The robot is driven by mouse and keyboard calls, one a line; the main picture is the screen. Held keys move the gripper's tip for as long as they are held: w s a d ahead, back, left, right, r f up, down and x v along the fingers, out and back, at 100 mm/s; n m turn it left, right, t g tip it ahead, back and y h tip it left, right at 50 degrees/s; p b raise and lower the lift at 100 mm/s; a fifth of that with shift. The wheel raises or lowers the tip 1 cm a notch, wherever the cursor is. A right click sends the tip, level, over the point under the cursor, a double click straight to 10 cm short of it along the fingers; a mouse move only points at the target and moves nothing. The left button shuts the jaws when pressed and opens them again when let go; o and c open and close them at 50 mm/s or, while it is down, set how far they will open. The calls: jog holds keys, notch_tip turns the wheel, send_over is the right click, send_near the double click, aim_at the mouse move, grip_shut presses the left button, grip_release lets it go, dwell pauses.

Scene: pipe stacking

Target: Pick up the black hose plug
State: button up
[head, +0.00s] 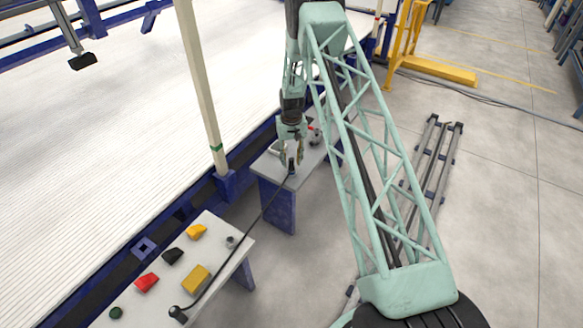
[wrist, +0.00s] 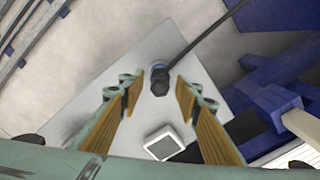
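The black hose plug (head: 291,165) stands at the near end of the small grey table (head: 273,168) in the head view. A black hose (head: 262,211) runs from it to the nearer table. My gripper (head: 291,160) is above the plug, fingers pointing down. In the wrist view, the plug (wrist: 160,80) appears in the gap between the two open fingers (wrist: 157,87), with visible space on both sides. The hose (wrist: 208,36) leaves toward the upper right. The exact height of the fingertips over the plug cannot be told.
The nearer table holds a yellow block (head: 196,279), a red piece (head: 146,283), a black piece (head: 172,256) and an orange piece (head: 196,232). A pale post (head: 203,90) stands left of my arm. A white-rimmed square (wrist: 163,143) lies near the plug.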

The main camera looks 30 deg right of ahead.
jog(key=shift+f, duration=0.7)
grip_shut()
jog(key=shift+r, duration=0.1)
jog(key=shift+r+p, duration=0.3)
jog(key=shift+r, duration=1.15)
jog(key=shift+s+r, duration=0.1)
jog(key=shift+r, duration=0.25)
jog(key=s+a+r+p, duration=0.1)
jog(key=s+a, duration=0.3)
jog(key=s, duration=1.1)
jog(key=shift+a+p, duration=0.2)
jog(key=shift+p, duration=0.35)
jog(key=shift+r, duration=0.25)
